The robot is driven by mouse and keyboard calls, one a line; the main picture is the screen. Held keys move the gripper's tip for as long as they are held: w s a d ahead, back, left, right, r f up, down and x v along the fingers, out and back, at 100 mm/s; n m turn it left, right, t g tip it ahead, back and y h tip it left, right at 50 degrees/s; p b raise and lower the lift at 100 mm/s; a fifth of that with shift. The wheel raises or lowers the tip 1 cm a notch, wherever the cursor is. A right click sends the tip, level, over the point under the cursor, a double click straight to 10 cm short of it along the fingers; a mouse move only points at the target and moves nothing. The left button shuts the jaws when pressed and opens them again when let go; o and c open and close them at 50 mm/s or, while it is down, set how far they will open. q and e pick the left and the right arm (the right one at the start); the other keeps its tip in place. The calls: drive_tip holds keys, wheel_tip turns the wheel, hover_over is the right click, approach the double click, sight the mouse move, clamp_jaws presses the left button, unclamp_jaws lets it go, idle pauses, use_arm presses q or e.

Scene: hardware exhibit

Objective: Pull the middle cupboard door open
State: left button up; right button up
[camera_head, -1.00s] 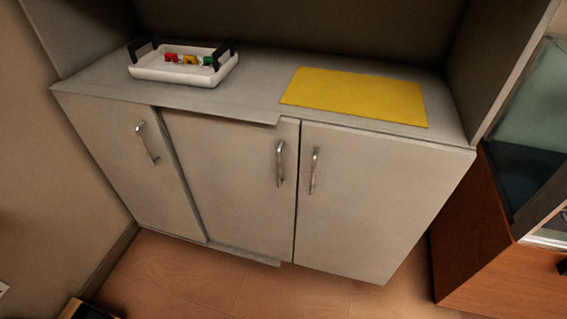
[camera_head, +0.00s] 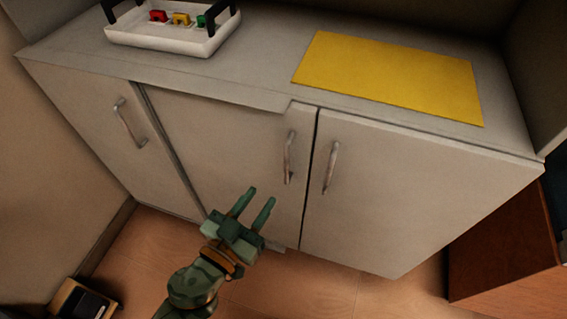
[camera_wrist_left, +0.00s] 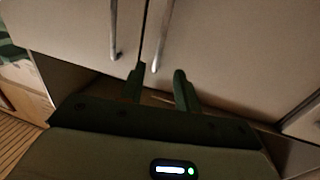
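The middle cupboard door (camera_head: 215,145) is a pale grey panel with an upright metal bar handle (camera_head: 289,158) near its right edge. It looks about closed; I cannot tell if it stands slightly ajar. My left gripper (camera_head: 260,197) is open and empty, below and left of this handle in the head view, its fingers pointing up toward it. Neither handle is between the fingers. My right gripper is out of view.
The left door (camera_head: 85,120) and right door (camera_head: 410,190) flank it; the right door's handle (camera_head: 331,166) is close by. On the counter are a white tray (camera_head: 165,40) with small coloured pieces and a yellow mat (camera_head: 390,75). A small box (camera_head: 85,302) sits on the floor, lower left.

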sight(285, 164)
use_arm(q)
drive_tip(key=x, duration=1)
drive_tip(key=shift+w+f, duration=0.1)
drive_tip(key=shift+w, duration=0.1)
clamp_jaws()
